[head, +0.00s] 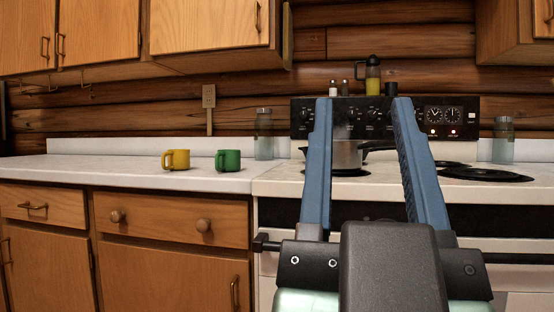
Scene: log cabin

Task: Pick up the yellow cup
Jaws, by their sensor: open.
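The yellow cup (179,159) stands upright on the white countertop (90,168), left of the picture's middle, with its handle toward the left. A green cup (230,160) stands a little to its right, apart from it, handle also to the left. My gripper (359,104) is open and empty, its two blue fingers pointing up and forward in front of the stove. It is to the right of the yellow cup and nearer to me, not touching it.
A stove (277,187) with a pot (347,155) and burners (486,174) is behind my gripper. Glass jars (264,136) (503,140) stand on either side. Cabinets (210,22) hang above the counter. The counter left of the yellow cup is clear.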

